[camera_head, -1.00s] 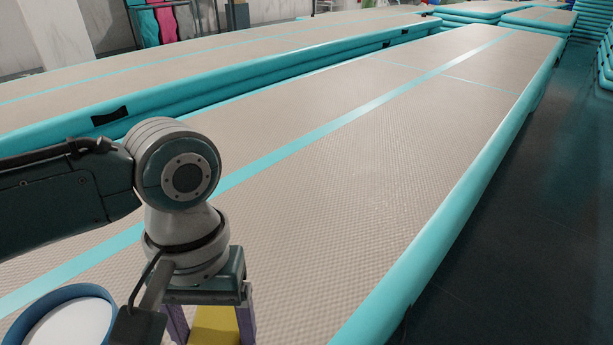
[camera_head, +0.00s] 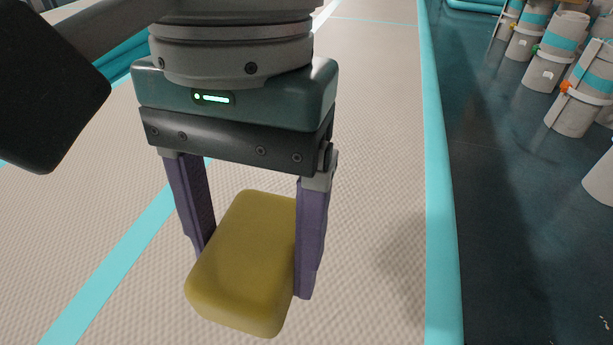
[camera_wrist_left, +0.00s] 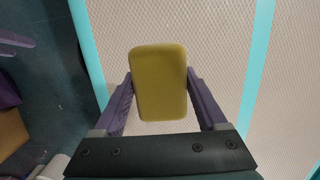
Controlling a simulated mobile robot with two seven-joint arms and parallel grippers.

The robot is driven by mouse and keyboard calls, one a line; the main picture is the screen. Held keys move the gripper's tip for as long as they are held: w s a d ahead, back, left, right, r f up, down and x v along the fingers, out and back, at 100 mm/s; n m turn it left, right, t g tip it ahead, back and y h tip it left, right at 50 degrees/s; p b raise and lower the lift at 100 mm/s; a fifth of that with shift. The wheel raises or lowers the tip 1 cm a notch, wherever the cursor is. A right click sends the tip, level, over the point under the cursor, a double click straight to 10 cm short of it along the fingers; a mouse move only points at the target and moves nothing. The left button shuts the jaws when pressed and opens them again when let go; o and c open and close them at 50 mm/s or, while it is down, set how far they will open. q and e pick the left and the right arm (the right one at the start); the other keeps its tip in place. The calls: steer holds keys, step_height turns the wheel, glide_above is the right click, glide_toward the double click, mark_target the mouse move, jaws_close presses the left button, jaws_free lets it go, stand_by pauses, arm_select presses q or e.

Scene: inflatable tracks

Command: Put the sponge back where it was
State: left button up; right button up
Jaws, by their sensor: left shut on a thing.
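A yellow sponge (camera_head: 245,262) is held between the two purple fingers of my left gripper (camera_head: 252,255) in the head view. The fingers press on its two sides. The sponge also shows in the left wrist view (camera_wrist_left: 159,82), upright in the picture between the fingertips of the same gripper (camera_wrist_left: 160,88). It is over the beige inflatable track (camera_head: 375,130); I cannot tell whether it touches the surface. My right gripper is not in view.
The track's turquoise edge (camera_head: 436,170) runs along its right side, with dark floor (camera_head: 500,210) beyond it. Several rolled grey and turquoise bundles (camera_head: 577,100) stand on that floor at the upper right. The track surface around the gripper is clear.

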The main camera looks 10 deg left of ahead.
arm_select(q)
step_height(320, 180, down, 14)
steer(key=b, duration=0.5)
steer(key=shift+s+d+r, duration=0.15)
steer(key=shift+r, duration=0.1)
step_height(320, 180, down, 4)
steer(key=b, duration=0.2)
steer(key=shift+f+b, duration=0.1)
steer(key=shift+b, duration=0.2)
steer(key=o, duration=1.1)
